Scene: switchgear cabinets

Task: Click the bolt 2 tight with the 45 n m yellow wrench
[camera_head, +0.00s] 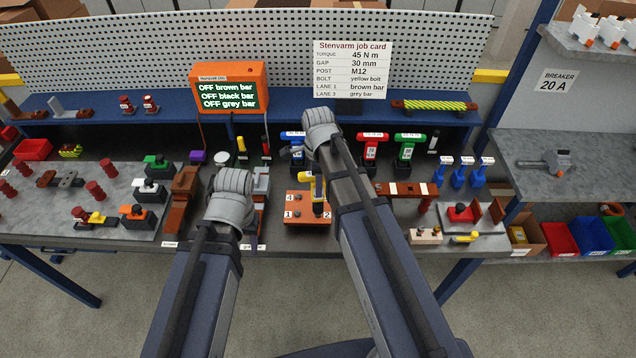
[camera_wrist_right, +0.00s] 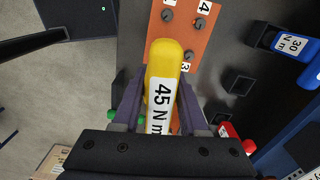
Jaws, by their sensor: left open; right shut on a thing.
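The yellow wrench, labelled 45 N m, is in the right wrist view (camera_wrist_right: 163,62) and in the head view (camera_head: 319,195). My right gripper (camera_wrist_right: 160,98) is shut on it, with a finger on each side. The wrench reaches over the orange-brown block (camera_wrist_right: 208,42), which also shows in the head view (camera_head: 296,207). Dark bolts stand on the block beside labels 1, 3 and 4 in the wrist view. The wrench hides part of the block; I cannot make out bolt 2 or whether the wrench touches it. My left gripper (camera_head: 236,207) is empty to the left; its fingertips are mostly hidden.
Blue (camera_head: 293,152), red (camera_head: 370,147) and green (camera_head: 408,149) wrenches stand behind the block. The job card (camera_head: 351,69) reads 45 N m and yellow bolt. An orange display box (camera_head: 229,88) stands at the back. The bench is crowded with fixtures on both sides.

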